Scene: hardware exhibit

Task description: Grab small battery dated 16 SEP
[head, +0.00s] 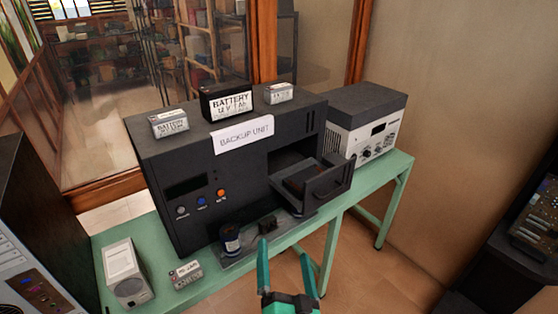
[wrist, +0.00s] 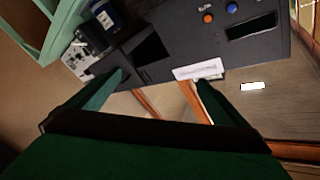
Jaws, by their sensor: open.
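Several batteries are in the head view. A grey small battery (head: 170,123) lies at the left on top of the black backup unit (head: 190,160), and another small battery (head: 279,93) lies at the right. A larger black and white battery (head: 228,102) stands between them. The date labels are too small to read surely. My gripper (head: 285,250) is open and empty, in front of the bench; its fingers also show in the wrist view (wrist: 160,82).
The unit's drawer (head: 322,188) sticks out, open.

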